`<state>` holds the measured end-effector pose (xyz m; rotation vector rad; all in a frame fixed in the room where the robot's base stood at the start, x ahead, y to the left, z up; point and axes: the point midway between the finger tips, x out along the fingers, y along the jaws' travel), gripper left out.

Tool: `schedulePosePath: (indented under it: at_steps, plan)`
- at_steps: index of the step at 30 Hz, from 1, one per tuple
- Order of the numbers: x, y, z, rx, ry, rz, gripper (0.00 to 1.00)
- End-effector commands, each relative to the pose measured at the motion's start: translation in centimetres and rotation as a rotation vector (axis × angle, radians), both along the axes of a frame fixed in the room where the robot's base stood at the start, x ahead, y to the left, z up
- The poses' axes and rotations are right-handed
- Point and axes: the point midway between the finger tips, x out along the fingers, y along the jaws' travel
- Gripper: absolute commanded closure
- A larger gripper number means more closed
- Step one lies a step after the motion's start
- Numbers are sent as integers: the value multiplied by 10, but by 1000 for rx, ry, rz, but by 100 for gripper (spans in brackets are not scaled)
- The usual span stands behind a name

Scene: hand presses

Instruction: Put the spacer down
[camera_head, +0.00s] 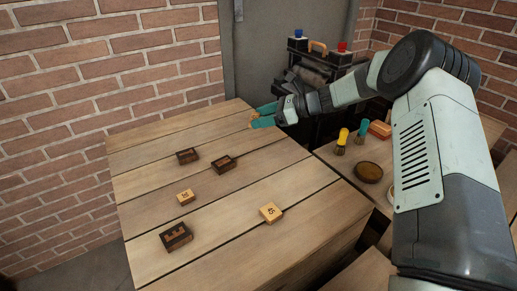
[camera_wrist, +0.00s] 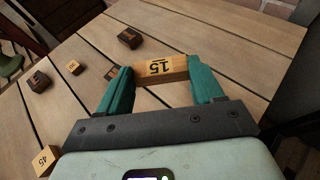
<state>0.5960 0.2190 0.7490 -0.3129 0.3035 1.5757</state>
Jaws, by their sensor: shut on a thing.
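My gripper (camera_wrist: 161,85) has teal fingers shut on the two ends of a light wooden spacer (camera_wrist: 161,70) marked 15. In the head view my gripper (camera_head: 262,115) is over the far right corner of the plank table (camera_head: 235,250). There the spacer is mostly hidden by the fingers. I cannot tell whether the spacer touches the planks. Two other light blocks lie on the table, one in the middle (camera_head: 186,197) and one nearer the front right (camera_head: 270,212). The latter appears marked 45.
Brick walls stand behind.

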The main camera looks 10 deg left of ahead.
Motion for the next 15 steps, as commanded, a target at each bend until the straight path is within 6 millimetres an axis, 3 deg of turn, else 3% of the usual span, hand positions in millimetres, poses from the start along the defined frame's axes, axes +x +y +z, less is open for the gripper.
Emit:
schedulePosePath:
  at_steps: [4, 9, 15]
  plan:
    - [4, -11, -12, -1, 4, -27, 62]
    - [5, -12, -45, -1, 3, -28, 62]
    - [5, -11, -64, -1, 1, -26, 62]
